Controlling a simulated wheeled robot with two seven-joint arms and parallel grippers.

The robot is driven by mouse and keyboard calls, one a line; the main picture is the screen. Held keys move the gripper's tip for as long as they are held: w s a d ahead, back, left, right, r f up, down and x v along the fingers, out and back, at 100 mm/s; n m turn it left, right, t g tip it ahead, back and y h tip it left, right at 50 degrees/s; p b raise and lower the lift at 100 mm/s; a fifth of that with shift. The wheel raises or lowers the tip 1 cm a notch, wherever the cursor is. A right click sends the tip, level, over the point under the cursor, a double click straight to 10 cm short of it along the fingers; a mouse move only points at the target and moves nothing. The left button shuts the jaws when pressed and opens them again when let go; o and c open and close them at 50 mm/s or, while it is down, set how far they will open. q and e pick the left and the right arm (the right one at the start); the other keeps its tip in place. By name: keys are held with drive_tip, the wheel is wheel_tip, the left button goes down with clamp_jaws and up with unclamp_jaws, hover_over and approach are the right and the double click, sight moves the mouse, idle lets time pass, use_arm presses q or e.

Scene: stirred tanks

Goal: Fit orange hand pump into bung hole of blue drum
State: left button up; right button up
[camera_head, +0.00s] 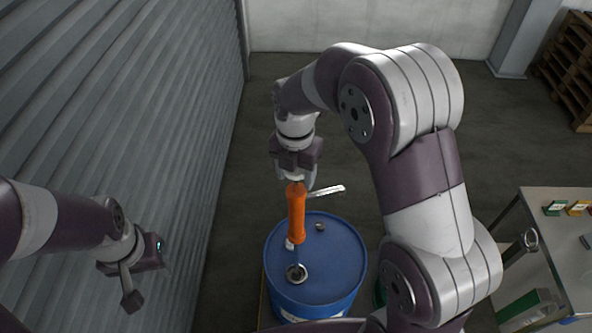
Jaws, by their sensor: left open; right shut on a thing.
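The orange hand pump (297,213) hangs upright, with a light lever sticking out to the right of its top. My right gripper (296,178) is shut on the pump's top. The blue drum (340,258) stands upright below. My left gripper (128,288) is open and empty at the left, apart from the drum.
A smaller cap (320,227) sits on the far part of the lid. A metal table (560,232) with small boxes stands at the right. A corrugated wall (150,110) runs along the left. Pallets (570,60) stand at the far right. The floor behind the drum is clear.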

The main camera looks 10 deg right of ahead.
sight(296, 190)
drive_tip(key=shift+f+b, duration=0.3)
drive_tip(key=shift+f, duration=0.2)
drive_tip(key=shift+f+b, duration=1.85)
drive_tip(key=shift+f, duration=1.15)
drive_tip(key=shift+f+b, duration=1.4)
drive_tip(key=shift+f, duration=0.7)
drive_tip(key=shift+w+f+b, duration=0.1)
drive_tip(key=shift+f+b, duration=0.95)
drive_tip(key=shift+f, duration=0.75)
drive_tip(key=shift+f+b, duration=2.8)
drive_tip(key=shift+f, duration=2.05)
